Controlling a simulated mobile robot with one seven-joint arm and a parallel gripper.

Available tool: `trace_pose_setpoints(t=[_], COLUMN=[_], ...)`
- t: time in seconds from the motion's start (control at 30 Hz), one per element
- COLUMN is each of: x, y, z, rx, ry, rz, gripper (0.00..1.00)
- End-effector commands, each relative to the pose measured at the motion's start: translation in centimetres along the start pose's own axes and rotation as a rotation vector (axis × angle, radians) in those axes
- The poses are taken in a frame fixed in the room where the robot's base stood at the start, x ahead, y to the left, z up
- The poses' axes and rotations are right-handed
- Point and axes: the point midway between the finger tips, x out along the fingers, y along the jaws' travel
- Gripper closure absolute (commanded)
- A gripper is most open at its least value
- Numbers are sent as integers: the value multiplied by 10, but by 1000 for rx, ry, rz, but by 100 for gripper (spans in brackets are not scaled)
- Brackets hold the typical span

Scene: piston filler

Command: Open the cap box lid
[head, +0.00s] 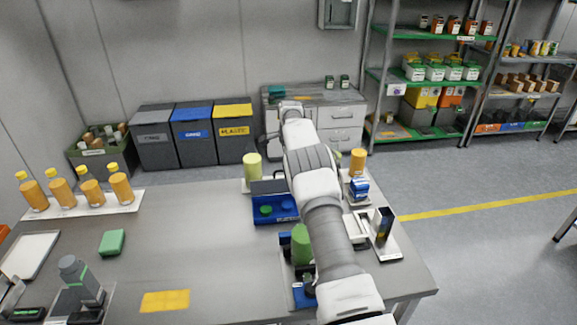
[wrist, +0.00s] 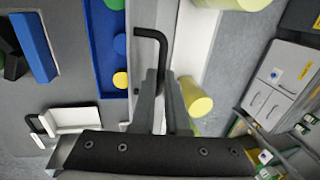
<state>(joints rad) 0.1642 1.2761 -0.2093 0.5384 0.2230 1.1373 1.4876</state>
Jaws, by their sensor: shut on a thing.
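The cap box (head: 284,214) is blue and stands on the table left of my arm, with green caps showing inside it. Its dark lid (head: 268,187) shows as a panel above the back of the box, and the caps in front are uncovered. In the wrist view the blue box (wrist: 94,70) holds a green and a yellow cap. A black bent handle (wrist: 152,34) stands beside the box, and its lower end runs between my fingers. My gripper (wrist: 164,80) is shut on this handle. My arm hides the gripper in the head view.
A pale yellow cylinder (head: 252,166) stands behind the box. A green cylinder (head: 301,246) stands in front, close to my arm. Blue packs (head: 359,187) and a tray with a dark upright block (head: 384,224) are to the right.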

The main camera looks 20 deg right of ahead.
Motion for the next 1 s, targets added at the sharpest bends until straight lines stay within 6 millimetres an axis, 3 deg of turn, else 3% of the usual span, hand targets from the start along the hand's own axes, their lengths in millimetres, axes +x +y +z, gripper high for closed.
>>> trace_pose_setpoints(t=[0.03,0.57,0.6,0.77,1.0], x=[7,9,9,7,4], y=[4,3,3,2,0], z=[0,0,0,0,0], rx=[2,2,2,1,0], ry=[-1,-1,-1,-1,0], rz=[14,17,17,13,8], gripper=[100,100,86,58,58])
